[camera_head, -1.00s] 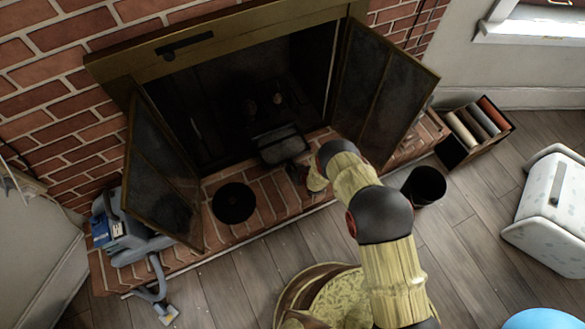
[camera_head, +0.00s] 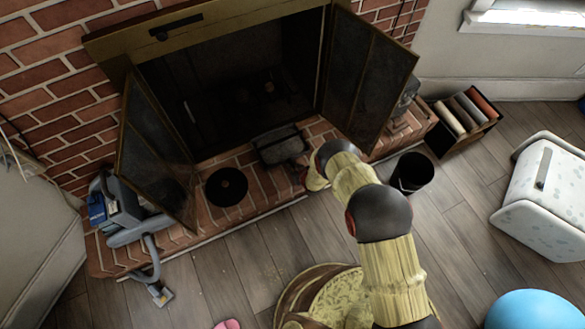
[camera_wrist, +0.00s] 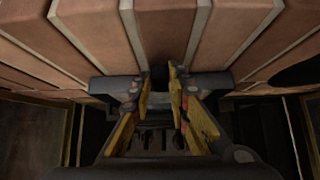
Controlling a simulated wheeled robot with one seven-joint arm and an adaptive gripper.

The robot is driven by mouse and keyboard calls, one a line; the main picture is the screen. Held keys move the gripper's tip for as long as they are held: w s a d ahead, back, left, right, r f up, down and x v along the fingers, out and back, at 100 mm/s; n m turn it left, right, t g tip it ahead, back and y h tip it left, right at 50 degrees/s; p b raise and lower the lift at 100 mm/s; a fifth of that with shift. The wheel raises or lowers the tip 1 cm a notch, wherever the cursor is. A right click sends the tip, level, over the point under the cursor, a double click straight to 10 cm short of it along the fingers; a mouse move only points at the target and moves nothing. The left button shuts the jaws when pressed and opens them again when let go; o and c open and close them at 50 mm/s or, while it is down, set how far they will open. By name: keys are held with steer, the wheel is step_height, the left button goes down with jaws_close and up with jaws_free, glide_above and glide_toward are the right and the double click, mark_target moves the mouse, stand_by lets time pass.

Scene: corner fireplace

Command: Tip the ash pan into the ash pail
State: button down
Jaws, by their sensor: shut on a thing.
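The ash pan (camera_head: 265,156) is a dark rectangular tray with grey matter in it, at the mouth of the fireplace over the brick hearth. My gripper (camera_head: 304,169) is at its near right side, partly hidden by my arm. In the wrist view the fingers (camera_wrist: 175,85) are closed around a narrow dark part, probably the pan's handle; the contact is hard to make out. I cannot tell whether the pan touches the bricks. The ash pail (camera_head: 412,173) is a black open bucket on the wood floor, right of my arm, apart from the pan.
A round black disc (camera_head: 226,187) lies on the hearth (camera_head: 262,197), left of the pan. Glass doors (camera_head: 365,75) stand open on both sides. A grey-blue vacuum-like device (camera_head: 125,215) is at left. A crate (camera_head: 440,140) of rolls and a white speckled box (camera_head: 548,200) are at right.

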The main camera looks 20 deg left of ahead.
steer(key=c, duration=1.6)
jaws_free()
steer(key=shift+c, duration=0.2)
steer(key=v, duration=1.2)
